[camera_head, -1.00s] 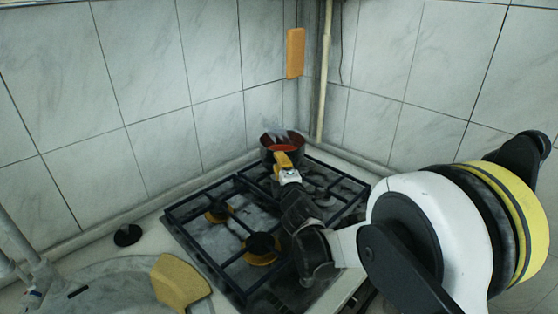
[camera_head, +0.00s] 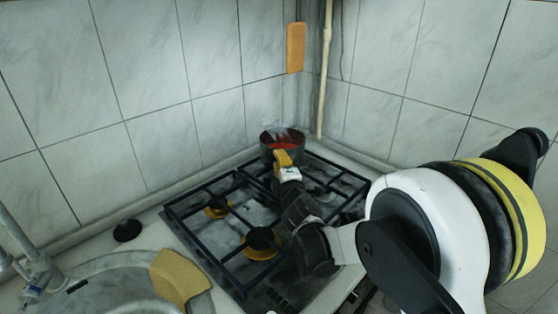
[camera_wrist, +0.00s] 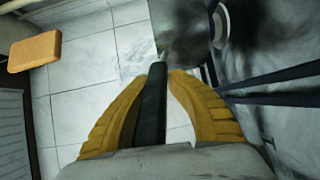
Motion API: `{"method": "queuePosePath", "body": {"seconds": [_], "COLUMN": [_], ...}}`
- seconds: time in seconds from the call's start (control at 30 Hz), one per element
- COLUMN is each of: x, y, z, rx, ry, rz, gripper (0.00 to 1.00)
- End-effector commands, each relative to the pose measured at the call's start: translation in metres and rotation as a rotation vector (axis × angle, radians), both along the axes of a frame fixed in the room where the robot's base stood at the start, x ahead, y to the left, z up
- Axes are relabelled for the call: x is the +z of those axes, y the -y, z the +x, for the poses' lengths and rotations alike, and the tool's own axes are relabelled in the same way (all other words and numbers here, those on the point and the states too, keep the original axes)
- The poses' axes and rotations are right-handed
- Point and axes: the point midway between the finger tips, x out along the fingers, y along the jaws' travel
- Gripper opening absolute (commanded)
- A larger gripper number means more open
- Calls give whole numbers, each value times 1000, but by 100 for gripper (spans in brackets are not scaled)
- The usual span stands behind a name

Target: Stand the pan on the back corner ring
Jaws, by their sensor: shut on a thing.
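The pan (camera_head: 297,154) is dark outside and red inside, and looks upright at the back corner of the hob (camera_head: 228,262). My gripper (camera_head: 283,160) has yellow fingers and is shut on the pan's handle, on the near side of the pan. In the wrist view the dark handle (camera_wrist: 152,110) runs between the two yellow fingers (camera_wrist: 166,74). The back corner ring is hidden by the pan and my gripper. I cannot tell whether the pan's base touches the grate.
Tiled walls meet behind the pan, with a pale pipe (camera_head: 325,80) in the corner and an orange block (camera_head: 295,48) on the wall. Front burners (camera_head: 262,243) are bare. A yellow cloth or sponge (camera_head: 178,280) lies by the sink (camera_head: 100,285).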

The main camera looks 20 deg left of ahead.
Motion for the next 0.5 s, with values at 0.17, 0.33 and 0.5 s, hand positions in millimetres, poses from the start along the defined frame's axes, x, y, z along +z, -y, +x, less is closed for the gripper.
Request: {"method": "queuePosePath", "body": {"seconds": [0.17, 0.33, 0.5], "x": [-1, -1, -3], "y": [0, 0, 1], "z": [0, 0, -1], "rx": [2, 1, -1], "ry": [2, 1, -1], "rz": [0, 0, 0], "gripper": [32, 43, 43]}}
